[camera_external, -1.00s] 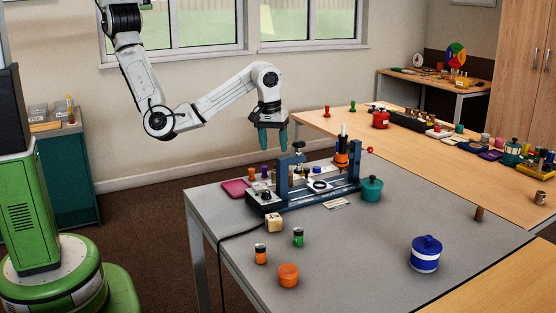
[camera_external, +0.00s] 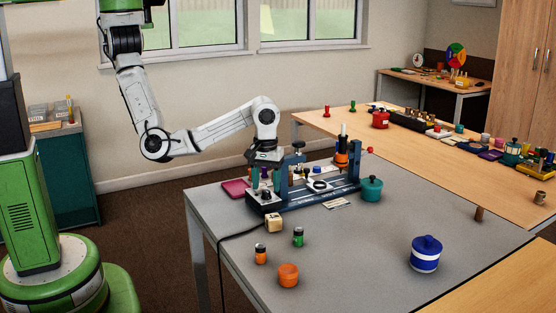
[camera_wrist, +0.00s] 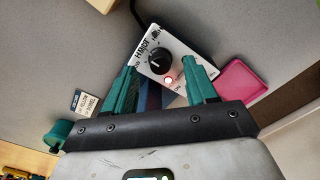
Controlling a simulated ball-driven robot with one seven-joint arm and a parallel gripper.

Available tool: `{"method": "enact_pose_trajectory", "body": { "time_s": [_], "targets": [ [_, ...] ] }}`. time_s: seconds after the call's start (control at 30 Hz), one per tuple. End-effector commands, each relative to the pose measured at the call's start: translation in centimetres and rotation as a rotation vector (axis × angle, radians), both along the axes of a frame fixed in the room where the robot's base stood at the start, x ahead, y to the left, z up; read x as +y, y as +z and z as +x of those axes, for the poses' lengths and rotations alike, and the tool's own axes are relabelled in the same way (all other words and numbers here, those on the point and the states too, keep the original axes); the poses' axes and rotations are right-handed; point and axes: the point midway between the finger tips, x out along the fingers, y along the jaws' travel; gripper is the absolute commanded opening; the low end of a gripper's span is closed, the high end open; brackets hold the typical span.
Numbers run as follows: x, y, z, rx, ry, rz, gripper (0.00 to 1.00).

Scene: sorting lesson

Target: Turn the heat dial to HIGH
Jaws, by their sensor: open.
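The heat dial (camera_wrist: 160,63) is a round black knob on the white top plate of a small control box (camera_wrist: 144,46). In the external view the box (camera_external: 257,206) sits at the left end of a blue bench fixture. A pale mark shows on the knob's left side; I cannot tell clearly which setting it points to. The plate's lettering is too small to read surely. A small red light (camera_wrist: 168,80) glows beside the dial. My gripper (camera_external: 265,178) points down just above the box. In the wrist view its teal fingers are open, one on each side of the dial, apparently not touching it.
The blue fixture (camera_external: 325,196) with its uprights stands close to the right of my gripper. A pink tray (camera_external: 235,188) lies to the left. A wooden cube (camera_external: 274,222), small jars and a teal pot (camera_external: 371,189) stand around. The grey table's front is mostly clear.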

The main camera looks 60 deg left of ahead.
Motion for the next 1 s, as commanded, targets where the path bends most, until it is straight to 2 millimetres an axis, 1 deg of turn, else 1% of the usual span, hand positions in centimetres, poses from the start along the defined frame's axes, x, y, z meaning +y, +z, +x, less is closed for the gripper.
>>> {"method": "enact_pose_trajectory", "body": {
  "time_s": [0.03, 0.2, 0.53, 1.0],
  "targets": [
    [0.0, -0.7, -0.1, 0.002, -0.001, 0.002, 0.57],
    [0.0, -1.8, 0.0, 0.001, -0.001, 0.001, 0.57],
    [0.0, -2.0, 0.0, 0.001, -0.001, 0.001, 0.56],
    [0.0, -2.0, 0.0, 0.001, -0.001, 0.001, 0.11]
  ]
}}
